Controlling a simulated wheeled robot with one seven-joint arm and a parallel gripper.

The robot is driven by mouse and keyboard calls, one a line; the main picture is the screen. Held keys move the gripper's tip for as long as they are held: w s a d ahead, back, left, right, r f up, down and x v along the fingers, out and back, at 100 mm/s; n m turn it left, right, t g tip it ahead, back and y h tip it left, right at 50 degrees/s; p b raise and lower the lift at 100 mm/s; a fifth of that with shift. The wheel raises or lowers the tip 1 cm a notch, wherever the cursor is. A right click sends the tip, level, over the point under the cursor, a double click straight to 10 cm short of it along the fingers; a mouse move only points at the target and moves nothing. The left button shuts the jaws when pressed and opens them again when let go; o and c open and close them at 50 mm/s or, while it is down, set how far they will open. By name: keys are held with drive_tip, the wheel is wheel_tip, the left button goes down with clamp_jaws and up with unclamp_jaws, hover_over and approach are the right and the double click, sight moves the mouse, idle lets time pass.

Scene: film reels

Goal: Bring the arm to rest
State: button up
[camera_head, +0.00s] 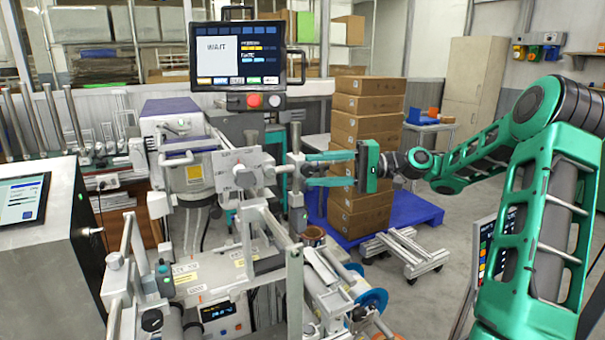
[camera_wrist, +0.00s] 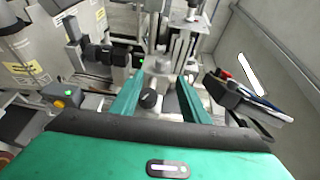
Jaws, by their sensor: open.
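My green gripper (camera_head: 312,169) reaches in from the right on my green arm, level, with its fingers pointing left toward the grey machine (camera_head: 237,172). The two fingers are apart. In the head view the fingertips are close to a vertical metal post (camera_head: 297,185); I cannot tell whether they touch it. In the wrist view my gripper (camera_wrist: 166,88) shows both green fingers spread. A dark round knob (camera_wrist: 149,98) shows between them, and nothing is clearly gripped.
A monitor (camera_head: 247,55) reading WAIT hangs above the machine. Stacked cardboard boxes (camera_head: 368,103) stand on a blue pallet (camera_head: 418,208) behind my gripper. Rollers and a blue reel (camera_head: 373,298) lie below it. The grey floor (camera_head: 455,212) right of the pallet is partly clear.

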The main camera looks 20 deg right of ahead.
drive_tip(key=shift+s+d, duration=0.15)
drive_tip(key=shift+d, duration=0.35)
drive_tip(key=s+a+f+g+h, duration=0.1)
drive_tip(key=s+f+h, duration=0.2)
drive_tip(key=f+h, duration=0.3)
drive_tip(key=s+a+f+g+h, duration=0.2)
drive_tip(key=s+f+h, duration=0.2)
drive_tip(key=f, duration=0.5)
drive_tip(key=s+d+m+g+h, duration=0.1)
drive_tip(key=s+d+h, duration=0.2)
drive_tip(key=s, duration=1.1)
drive_tip(key=s+d+f+m+g+h, duration=0.1)
drive_tip(key=s+d+m+h, duration=0.1)
drive_tip(key=s+d, duration=0.6)
drive_tip(key=s+h, duration=0.1)
drive_tip(key=s, duration=0.5)
drive_tip(key=shift+s+d, duration=0.3)
drive_tip(key=shift+s, duration=0.05)
